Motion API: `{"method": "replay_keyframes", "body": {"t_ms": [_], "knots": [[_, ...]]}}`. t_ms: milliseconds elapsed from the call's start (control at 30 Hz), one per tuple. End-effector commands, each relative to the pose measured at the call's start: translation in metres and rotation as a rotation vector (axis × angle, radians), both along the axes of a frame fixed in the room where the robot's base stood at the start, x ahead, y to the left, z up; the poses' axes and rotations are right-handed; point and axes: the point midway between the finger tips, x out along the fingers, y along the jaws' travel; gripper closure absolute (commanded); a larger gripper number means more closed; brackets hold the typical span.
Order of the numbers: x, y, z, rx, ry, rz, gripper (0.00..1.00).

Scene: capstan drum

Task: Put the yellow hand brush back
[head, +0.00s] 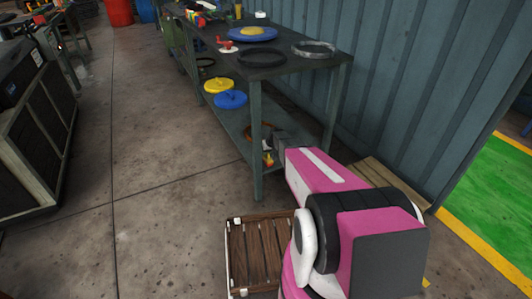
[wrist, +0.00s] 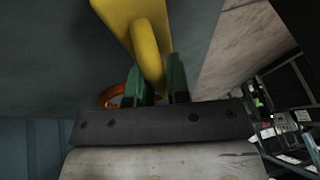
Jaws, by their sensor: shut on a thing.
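The yellow hand brush (wrist: 150,50) is in the wrist view, its narrow end between the two green fingers of my gripper (wrist: 156,84). My gripper is shut on it. The brush's wider part runs up out of the picture, and no bristles are clear. In the head view my gripper (head: 272,147) is at the near side of the metal table (head: 338,62), around lower-shelf height and partly hidden by my pink arm. A small yellow-orange patch (head: 268,159) shows below it, too small to make out.
The lower shelf (head: 222,117) holds a yellow disc (head: 218,86), a blue disc (head: 231,99) and an orange ring (wrist: 112,97), partly hidden. Black ring (head: 262,58) and grey ring (head: 314,49) lie on the tabletop. A wooden crate (head: 232,255) stands on the floor.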

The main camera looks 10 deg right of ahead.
Motion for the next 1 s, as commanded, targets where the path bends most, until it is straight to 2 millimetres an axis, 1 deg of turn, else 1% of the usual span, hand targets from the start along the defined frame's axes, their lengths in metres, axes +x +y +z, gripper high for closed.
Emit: {"method": "replay_keyframes", "body": {"t_ms": [100,133,200,467,567,667,767,1000], "knots": [[0.0,0.0,-0.003,0.0,0.0,0.0,1.0],[0.0,0.0,-0.003,0.0,0.0,0.0,0.77],[0.0,0.0,-0.003,0.0,0.0,0.0,0.58],[0.0,0.0,-0.003,0.0,0.001,0.0,0.58],[0.0,0.0,0.001,0.0,0.0,0.0,0.58],[-0.005,-0.004,0.012,-0.001,-0.001,-0.001,0.58],[-0.011,-0.009,0.027,0.0,0.0,-0.001,0.58],[-0.027,-0.022,0.072,-0.001,0.0,0.0,0.58]]}}
